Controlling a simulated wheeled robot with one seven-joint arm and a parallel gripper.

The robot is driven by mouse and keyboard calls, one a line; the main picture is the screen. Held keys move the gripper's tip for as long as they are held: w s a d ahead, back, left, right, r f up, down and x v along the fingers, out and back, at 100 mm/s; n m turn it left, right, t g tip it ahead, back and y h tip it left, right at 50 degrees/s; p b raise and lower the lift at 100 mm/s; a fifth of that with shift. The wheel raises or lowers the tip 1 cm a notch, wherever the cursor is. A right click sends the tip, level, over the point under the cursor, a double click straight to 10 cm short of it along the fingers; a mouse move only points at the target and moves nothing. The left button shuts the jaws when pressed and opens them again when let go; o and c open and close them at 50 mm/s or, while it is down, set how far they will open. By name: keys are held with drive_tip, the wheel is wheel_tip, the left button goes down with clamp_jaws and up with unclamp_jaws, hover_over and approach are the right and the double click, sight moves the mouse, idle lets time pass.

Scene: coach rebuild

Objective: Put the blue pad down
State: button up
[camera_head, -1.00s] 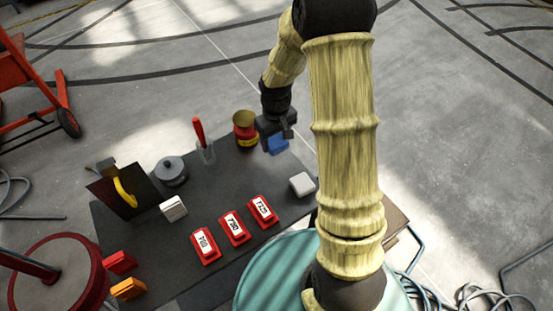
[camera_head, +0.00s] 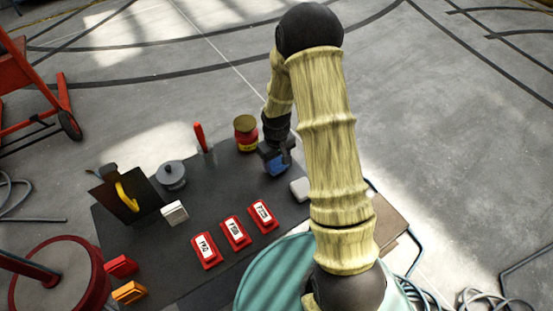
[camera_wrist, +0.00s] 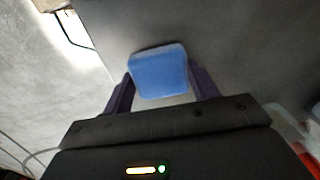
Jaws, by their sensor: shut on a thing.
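The blue pad (camera_head: 277,164) is in my gripper (camera_head: 275,160) near the right end of the dark table top in the head view. In the wrist view the blue pad (camera_wrist: 158,72) sits between the two dark fingers of my gripper (camera_wrist: 160,85), which are shut on it. The dark surface lies beyond the pad. I cannot tell how far the pad is above it, or whether it touches.
A white block (camera_head: 300,189) stands just right of and below the gripper. A red and yellow jar (camera_head: 246,133) stands to its left. Three red labelled holders (camera_head: 236,232) line the front. The dark table top (camera_head: 225,185) is bare between them.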

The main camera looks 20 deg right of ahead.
sight(276, 162)
drive_tip(key=o, duration=1)
drive_tip(key=shift+o, duration=0.2)
drive_tip(key=shift+f, duration=0.15)
drive_tip(key=shift+f+b, duration=0.2)
drive_tip(key=shift+b, duration=0.25)
wheel_tip(276, 162, up, 18)
drive_tip(key=shift+f+b, duration=0.15)
drive_tip(key=shift+b, duration=0.3)
drive_tip(key=s+r+m+t, duration=0.1)
drive_tip(key=s+m+t, duration=0.1)
drive_tip(key=s, duration=1.2)
drive_tip(key=shift+s+r+m+t, duration=0.2)
drive_tip(key=shift+s+m+t, duration=0.1)
drive_tip(key=shift+m, duration=0.5)
